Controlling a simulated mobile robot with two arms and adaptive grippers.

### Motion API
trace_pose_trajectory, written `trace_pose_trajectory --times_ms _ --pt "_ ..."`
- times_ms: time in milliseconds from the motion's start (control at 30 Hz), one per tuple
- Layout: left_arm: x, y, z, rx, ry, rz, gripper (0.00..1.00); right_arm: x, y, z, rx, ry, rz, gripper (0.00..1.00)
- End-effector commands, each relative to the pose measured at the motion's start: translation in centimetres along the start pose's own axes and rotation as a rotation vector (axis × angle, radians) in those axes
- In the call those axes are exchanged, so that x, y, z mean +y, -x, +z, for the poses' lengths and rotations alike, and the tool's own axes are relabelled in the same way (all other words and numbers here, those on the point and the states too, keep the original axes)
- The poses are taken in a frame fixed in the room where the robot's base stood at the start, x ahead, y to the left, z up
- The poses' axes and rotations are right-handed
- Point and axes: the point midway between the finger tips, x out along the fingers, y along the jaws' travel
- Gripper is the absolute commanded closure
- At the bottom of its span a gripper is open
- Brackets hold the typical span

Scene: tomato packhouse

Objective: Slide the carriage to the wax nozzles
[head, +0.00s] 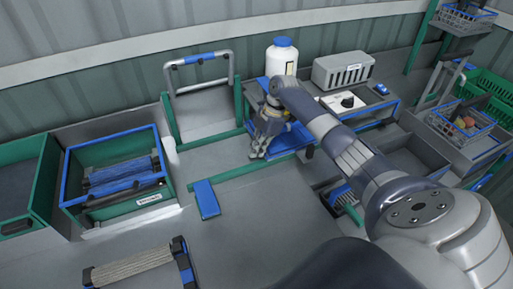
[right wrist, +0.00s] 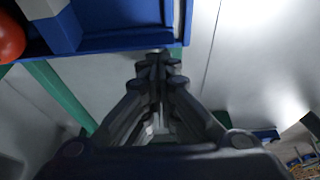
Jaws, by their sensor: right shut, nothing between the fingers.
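A blue carriage (head: 291,143) sits at the end of a green rail (head: 222,171), below the white bottle and partly hidden by my right arm. In the right wrist view the blue carriage (right wrist: 112,42) fills the top, with a red tomato (right wrist: 10,38) and a white and blue block on it. My right gripper (head: 257,153) is shut and empty, pointing down at the carriage's left edge. In the right wrist view its fingertips (right wrist: 159,58) overlap the blue edge; I cannot tell whether they touch. I cannot clearly make out the wax nozzles. My left gripper is not in view.
A white bottle (head: 282,60) with a blue cap and a grey vented box (head: 343,71) stand behind. A grey gate-like frame (head: 201,85) stands behind the rail's left part. A blue block (head: 206,199) lies at the rail's left end. A green and blue bin (head: 75,205) is at left.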

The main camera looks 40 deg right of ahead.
Motion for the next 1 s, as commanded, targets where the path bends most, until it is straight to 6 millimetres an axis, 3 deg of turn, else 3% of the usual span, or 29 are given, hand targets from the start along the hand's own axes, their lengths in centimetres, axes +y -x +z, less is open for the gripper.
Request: trace_pose_trajectory --times_ms 167,300,400,700,1000 --pt "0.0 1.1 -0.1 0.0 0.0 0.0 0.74 -0.1 -0.2 -1.6 0.002 0.0 -0.001 1.0" --pt "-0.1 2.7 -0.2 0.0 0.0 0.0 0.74 -0.2 -1.0 -4.5 0.002 -0.001 -0.001 1.0" --pt "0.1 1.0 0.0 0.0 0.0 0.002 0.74 0.0 1.0 -3.7 -0.004 -0.005 0.009 1.0" --pt "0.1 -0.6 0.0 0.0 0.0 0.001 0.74 -0.1 6.9 -3.9 -0.002 -0.006 0.006 1.0" --pt "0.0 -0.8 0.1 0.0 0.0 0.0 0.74 -0.2 8.6 -3.9 -0.001 -0.006 0.001 1.0"
